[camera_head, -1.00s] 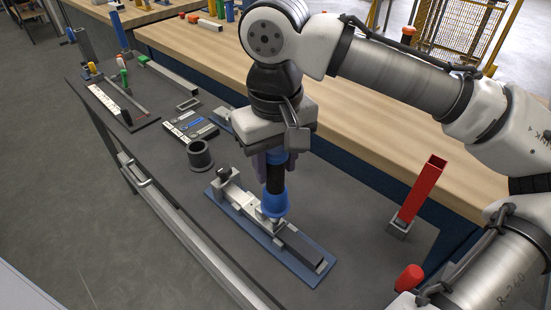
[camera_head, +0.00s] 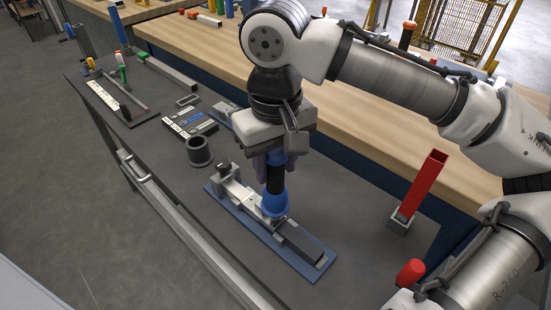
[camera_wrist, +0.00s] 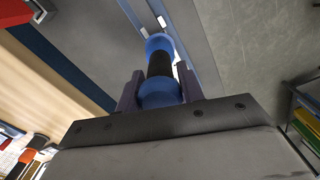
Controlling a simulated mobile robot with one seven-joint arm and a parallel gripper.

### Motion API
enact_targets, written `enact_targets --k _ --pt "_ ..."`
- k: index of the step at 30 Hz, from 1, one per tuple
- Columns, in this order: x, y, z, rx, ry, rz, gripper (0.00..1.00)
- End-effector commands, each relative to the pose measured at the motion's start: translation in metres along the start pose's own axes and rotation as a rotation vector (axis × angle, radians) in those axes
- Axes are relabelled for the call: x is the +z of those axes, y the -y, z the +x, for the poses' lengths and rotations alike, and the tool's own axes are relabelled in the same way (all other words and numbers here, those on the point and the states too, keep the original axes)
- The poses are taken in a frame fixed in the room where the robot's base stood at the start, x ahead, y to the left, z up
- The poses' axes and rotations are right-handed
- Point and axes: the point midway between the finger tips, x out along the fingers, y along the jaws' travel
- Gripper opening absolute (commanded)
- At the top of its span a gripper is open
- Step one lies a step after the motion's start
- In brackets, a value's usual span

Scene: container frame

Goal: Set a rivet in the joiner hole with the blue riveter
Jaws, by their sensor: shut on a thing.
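My gripper (camera_head: 272,160) is shut on the blue riveter (camera_head: 274,203), which has a black middle grip and a flared blue lower end. In the wrist view the riveter (camera_wrist: 160,62) stands out from between my fingers (camera_wrist: 158,90). The riveter is upright, its lower end over the joiner piece on the blue fixture plate (camera_head: 235,235). A pale bar (camera_head: 238,192) and a dark bar (camera_head: 300,240) lie on that plate, on either side of the riveter. The hole and any rivet are hidden under the riveter; I cannot tell whether its tip touches the joiner.
A dark round holder (camera_head: 199,152) stands left of the fixture. A tray with labelled strips (camera_head: 190,124) lies behind it. A red upright channel (camera_head: 422,187) stands at the right in a grey base. The dark bench top between fixture and channel is clear.

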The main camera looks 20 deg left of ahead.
Motion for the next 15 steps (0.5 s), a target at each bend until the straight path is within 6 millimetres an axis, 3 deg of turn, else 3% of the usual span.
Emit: enact_targets --k 8,15 --pt "0.000 0.001 0.000 -0.001 0.002 -0.001 0.14" --pt "0.000 0.001 -0.017 -0.001 0.003 -0.003 0.14"
